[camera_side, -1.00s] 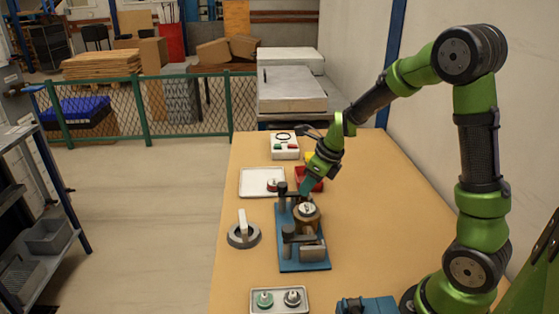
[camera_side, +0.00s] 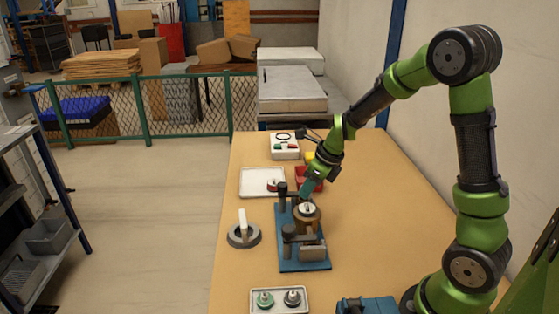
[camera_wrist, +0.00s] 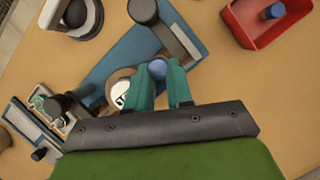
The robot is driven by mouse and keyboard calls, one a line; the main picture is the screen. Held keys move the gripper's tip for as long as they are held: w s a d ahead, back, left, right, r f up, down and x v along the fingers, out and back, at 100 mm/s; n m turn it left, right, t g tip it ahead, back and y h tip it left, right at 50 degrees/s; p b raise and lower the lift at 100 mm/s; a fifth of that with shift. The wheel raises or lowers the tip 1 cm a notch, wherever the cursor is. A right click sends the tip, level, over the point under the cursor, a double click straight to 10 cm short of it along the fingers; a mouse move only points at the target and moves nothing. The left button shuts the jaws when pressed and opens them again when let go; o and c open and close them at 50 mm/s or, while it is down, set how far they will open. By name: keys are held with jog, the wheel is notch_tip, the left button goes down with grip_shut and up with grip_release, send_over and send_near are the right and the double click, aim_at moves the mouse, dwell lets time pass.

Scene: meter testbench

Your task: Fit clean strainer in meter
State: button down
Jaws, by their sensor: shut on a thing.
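The meter (camera_side: 307,211) is a brassy round body with a pale face, held on a blue fixture (camera_side: 303,265) on the bench. In the wrist view, the meter's face (camera_wrist: 119,100) is partly hidden by my left finger. My gripper (camera_wrist: 160,74) has its teal fingers shut on a small part with a round blue top, which looks like the strainer (camera_wrist: 156,68). In the side view, my gripper (camera_side: 304,191) is at the far end of the meter, close to it. Whether the strainer touches the meter is hidden.
Black-handled clamps (camera_side: 289,232) stand on the fixture. A red bin (camera_wrist: 262,30) holds another blue part. A white tray (camera_side: 250,188), a grey ring with a white bar (camera_side: 243,233), a button box (camera_side: 285,148) and a small parts tray (camera_side: 280,308) surround it.

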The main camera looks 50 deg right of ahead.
jog(key=shift+s+a+f, duration=0.1)
jog(key=shift+f, duration=0.6)
jog(key=shift+s+a+f, duration=0.1)
jog(key=shift+f, duration=0.6)
dwell(0.8)
jog(key=c, duration=0.9)
grip_release()
jog(key=shift+a, duration=0.15)
jog(key=shift+c, duration=0.8)
jog(key=shift+o, duration=0.4)
jog(key=shift+r, duration=1.1)
jog(key=shift+c, duration=1.2)
jog(key=o, duration=0.3)
jog(key=shift+r, duration=0.3)
jog(key=shift+w+d+r, duration=0.1)
jog(key=shift+d+r, duration=0.05)
jog(key=shift+r, duration=1)
jog(key=shift+d+r, duration=0.15)
jog(key=shift+r, duration=0.95)
